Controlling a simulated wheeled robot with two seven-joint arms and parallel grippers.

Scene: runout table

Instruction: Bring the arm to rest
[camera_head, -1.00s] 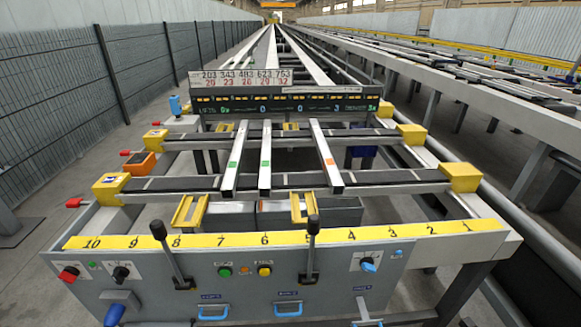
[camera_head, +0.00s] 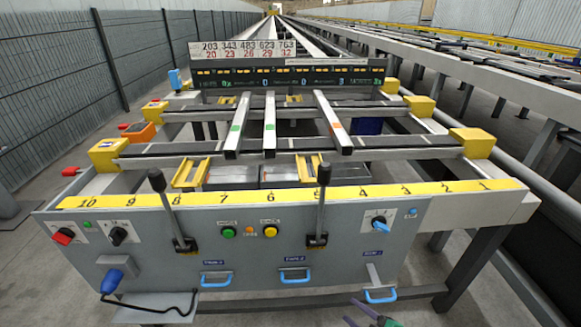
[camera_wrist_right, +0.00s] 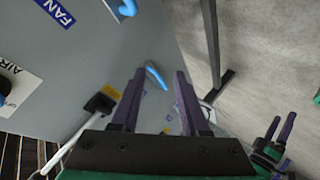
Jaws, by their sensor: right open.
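My right gripper (camera_head: 352,312) shows at the bottom edge of the head view, low in front of the control panel (camera_head: 150,235). In the right wrist view its two dark fingers (camera_wrist_right: 159,72) stand apart with nothing held between them. The grey panel face (camera_wrist_right: 100,40) and a blue handle (camera_wrist_right: 155,76) lie beyond the fingers; contact is not visible. Another dark gripper with green parts (camera_wrist_right: 276,135), apparently my left, shows at the lower right of the wrist view. Its jaw state is unclear. My left gripper is not in the head view.
Two black-knobbed levers (camera_head: 170,212) (camera_head: 321,205) rise from the panel. Blue handles (camera_head: 216,280) stick out below. Three metal bars (camera_head: 270,125) lie across the runout table (camera_head: 400,150). A table leg (camera_head: 470,275) stands at right. Floor is clear at lower left.

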